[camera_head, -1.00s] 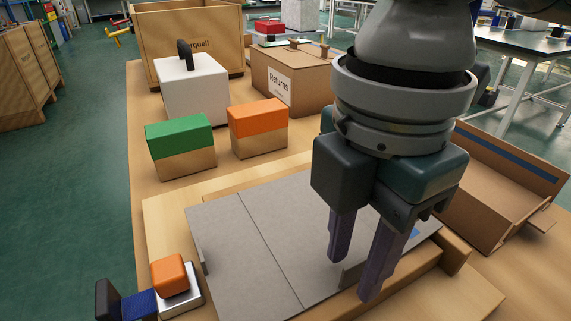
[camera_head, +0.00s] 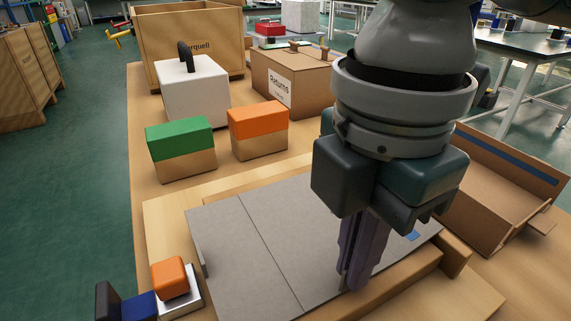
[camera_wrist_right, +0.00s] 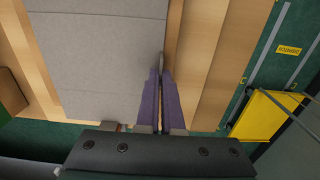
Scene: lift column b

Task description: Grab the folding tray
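The folding tray (camera_head: 265,240) is a flat grey panel with fold lines and small upright tabs at its edges. It lies on a wooden support on the table and also shows in the right wrist view (camera_wrist_right: 100,60). My right gripper (camera_head: 357,284) points down at the tray's near right edge. Its purple fingers are closed together on the upright tab (camera_wrist_right: 161,62) there, which they mostly hide. The arm covers the tray's right part in the head view.
Green (camera_head: 180,136) and orange (camera_head: 258,118) topped blocks stand behind the tray, with a white block (camera_head: 195,90) and a Returns box (camera_head: 300,80) further back. An open cardboard tray (camera_head: 500,190) lies right. A small orange block (camera_head: 169,278) stands front left.

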